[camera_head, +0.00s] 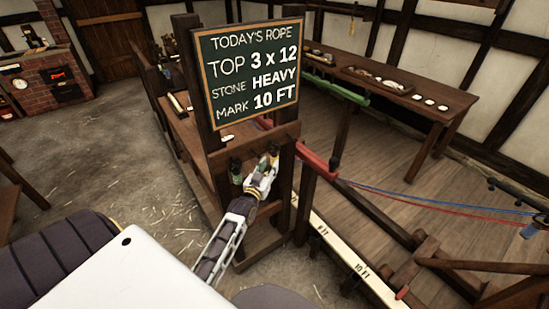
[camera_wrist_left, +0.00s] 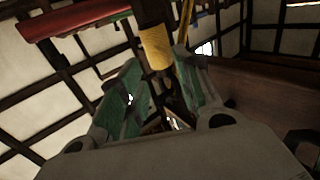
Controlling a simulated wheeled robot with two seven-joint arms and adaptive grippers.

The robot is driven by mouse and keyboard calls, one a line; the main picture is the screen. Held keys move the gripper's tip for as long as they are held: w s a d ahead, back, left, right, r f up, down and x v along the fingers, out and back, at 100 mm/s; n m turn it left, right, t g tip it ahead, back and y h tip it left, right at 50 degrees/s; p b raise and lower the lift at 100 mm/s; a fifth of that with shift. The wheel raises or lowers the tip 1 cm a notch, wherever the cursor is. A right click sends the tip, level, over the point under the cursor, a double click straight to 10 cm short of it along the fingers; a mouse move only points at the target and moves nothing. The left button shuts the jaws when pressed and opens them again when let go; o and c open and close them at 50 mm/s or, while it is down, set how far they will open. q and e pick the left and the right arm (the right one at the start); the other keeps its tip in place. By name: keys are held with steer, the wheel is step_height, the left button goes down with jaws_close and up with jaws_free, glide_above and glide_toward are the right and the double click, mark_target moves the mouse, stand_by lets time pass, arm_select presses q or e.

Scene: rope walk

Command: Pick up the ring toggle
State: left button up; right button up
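My left gripper (camera_head: 264,168) is raised at the wooden stand under the chalkboard. In the left wrist view its two green-padded fingers (camera_wrist_left: 160,75) are apart. A dark hanging piece with a yellow band (camera_wrist_left: 155,47) shows between or just beyond the fingertips, with gaps on both sides. I cannot tell whether it is the ring toggle; no ring is clear. In the head view a dark piece with a green part (camera_head: 237,174) hangs on the stand just left of the gripper. My right gripper is not in view.
The chalkboard (camera_head: 255,72) and its wooden posts stand close around the gripper. A red bar (camera_head: 316,161) projects to the right. Blue and red ropes (camera_head: 430,205) stretch right. A long bench (camera_head: 440,98) stands along the back wall. Floor at left is open.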

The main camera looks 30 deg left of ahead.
mark_target(273, 158)
arm_select(q)
steer(key=shift+w+a, duration=0.25)
steer(key=shift+w, duration=0.75)
steer(key=shift+w+a+f+p, duration=0.1)
steer(key=shift+w+a+p, duration=0.05)
steer(key=shift+w, duration=0.45)
steer(key=shift+w+a+p, duration=0.1)
steer(key=shift+w+p, duration=0.05)
steer(key=shift+w, duration=0.45)
steer(key=shift+c, duration=0.2)
steer(key=c, duration=0.6)
steer(key=shift+c, duration=0.2)
steer(key=shift+r, duration=0.3)
